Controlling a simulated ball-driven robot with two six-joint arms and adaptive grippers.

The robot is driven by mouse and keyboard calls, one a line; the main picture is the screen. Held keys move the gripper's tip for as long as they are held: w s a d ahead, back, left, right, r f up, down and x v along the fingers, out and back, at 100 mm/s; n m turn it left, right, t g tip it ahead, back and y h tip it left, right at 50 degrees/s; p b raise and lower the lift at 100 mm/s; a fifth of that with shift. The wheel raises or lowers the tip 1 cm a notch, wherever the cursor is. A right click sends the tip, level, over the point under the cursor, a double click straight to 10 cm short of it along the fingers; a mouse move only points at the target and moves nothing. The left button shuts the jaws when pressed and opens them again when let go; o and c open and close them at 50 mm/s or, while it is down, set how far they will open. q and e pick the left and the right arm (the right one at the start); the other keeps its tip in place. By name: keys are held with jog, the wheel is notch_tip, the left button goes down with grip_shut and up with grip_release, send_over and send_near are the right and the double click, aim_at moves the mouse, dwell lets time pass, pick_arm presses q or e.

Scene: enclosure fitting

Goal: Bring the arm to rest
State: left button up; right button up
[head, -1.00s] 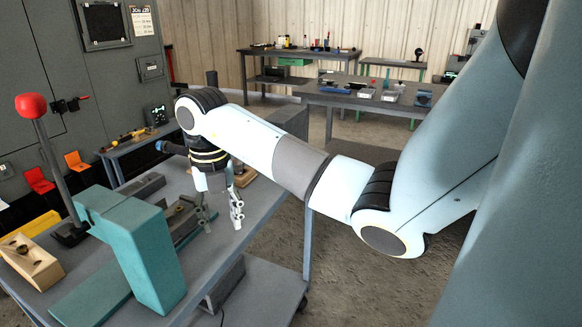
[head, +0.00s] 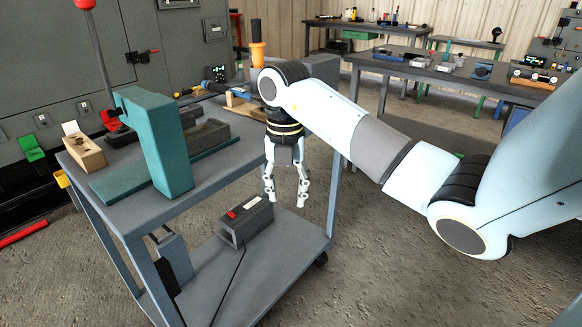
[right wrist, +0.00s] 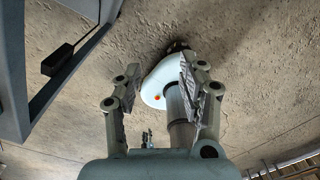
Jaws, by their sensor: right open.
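My right arm reaches in from the right of the head view. Its gripper (head: 286,196) hangs pointing down beside the right edge of the grey cart (head: 205,190). The two fingers are apart with nothing between them. In the right wrist view the open fingers (right wrist: 160,92) stand over bare floor, with a white and grey part of my own body beyond them. My left gripper does not show in either view.
A teal press (head: 158,145) with a red-knobbed lever stands on the cart, beside a wooden block (head: 84,153). A grey box (head: 246,222) with a red switch sits on the lower shelf. Workbenches (head: 440,72) stand at the back. Open floor (head: 370,270) lies right of the cart.

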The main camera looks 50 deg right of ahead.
jog(key=s+a+f+g+y, duration=0.3)
jog(key=s+a+f, duration=0.3)
jog(key=s+f, duration=0.35)
jog(key=s+a+f+m+t+y, duration=0.25)
jog(key=a+f+y, duration=0.25)
jog(key=a, duration=0.3)
jog(key=s+a+f+m+t+y, duration=0.2)
jog(key=a+f+m+t+y, duration=0.2)
jog(key=a, duration=0.4)
jog(key=s+d+f+m+t+h, duration=0.3)
jog(key=s+d+f+m+h, duration=0.15)
jog(key=f+m, duration=0.25)
jog(key=s+d+f+m+t+h, duration=0.3)
jog(key=d+f+m+h, duration=0.25)
jog(key=f+m, duration=0.2)
jog(key=s+d+f+m+g+h, duration=0.1)
jog(key=s+f+g, duration=0.3)
jog(key=s, duration=0.6)
jog(key=s+d+f+m+g+h, duration=0.1)
jog(key=s+d+f+m+g, duration=0.2)
jog(key=s, duration=0.7)
jog(key=shift+d+f+m+g+h, duration=0.35)
jog(key=shift+d+f+g, duration=0.25)
jog(key=shift+f+g, duration=0.2)
